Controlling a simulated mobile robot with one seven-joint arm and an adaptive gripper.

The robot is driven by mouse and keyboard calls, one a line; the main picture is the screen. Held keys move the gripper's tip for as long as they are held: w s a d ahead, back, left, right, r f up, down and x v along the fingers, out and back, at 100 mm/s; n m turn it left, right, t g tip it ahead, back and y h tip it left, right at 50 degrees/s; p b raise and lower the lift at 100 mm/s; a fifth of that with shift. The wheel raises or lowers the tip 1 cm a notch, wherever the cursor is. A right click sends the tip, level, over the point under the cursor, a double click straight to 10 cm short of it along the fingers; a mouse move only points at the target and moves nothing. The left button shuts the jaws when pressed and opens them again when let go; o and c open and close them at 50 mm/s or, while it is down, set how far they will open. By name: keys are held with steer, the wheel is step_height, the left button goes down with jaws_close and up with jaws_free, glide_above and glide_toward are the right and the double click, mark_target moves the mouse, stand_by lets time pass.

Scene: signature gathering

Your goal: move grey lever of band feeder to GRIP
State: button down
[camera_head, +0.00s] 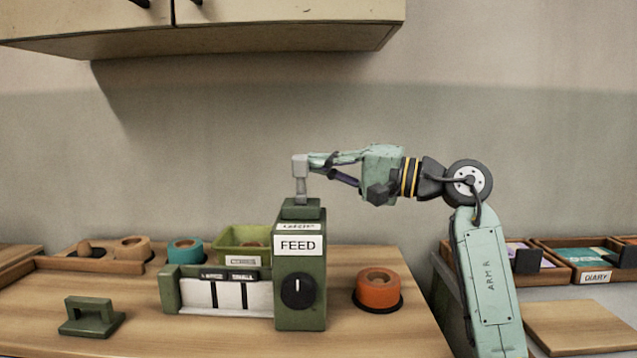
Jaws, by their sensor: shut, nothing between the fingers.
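The band feeder (312,280) is a green box on the wooden bench, with a white FEED label (298,245) and a round black dial (298,291) on its front. Its grey lever (300,178) stands upright on top, with a wider block-shaped head. Lettering on the label near the top is too small to read, and I see no GRIP marking. My gripper (314,160) comes in from the right, level with the lever's head. It is shut and empty, its tips at the head's right side; I cannot tell whether they touch.
An orange tape roll (377,290) stands right of the feeder. White strips in a green holder (170,291) adjoin its left. A green bin (228,242), a teal roll (185,251) and a green handled block (90,317) are further left. A cabinet (250,25) hangs above.

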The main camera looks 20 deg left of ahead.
steer(key=shift+s+d+n+b, duration=0.1)
steer(key=shift+s+n+b, duration=0.3)
steer(key=shift+n, duration=0.3)
steer(key=shift+s+d, duration=0.1)
steer(key=shift+s, duration=0.25)
steer(key=shift+s+r+b, duration=0.1)
steer(key=shift+b, duration=0.2)
steer(key=d+f, duration=0.1)
steer(key=d, duration=1.1)
steer(key=shift+s+f, duration=0.15)
steer(key=shift+f, duration=0.05)
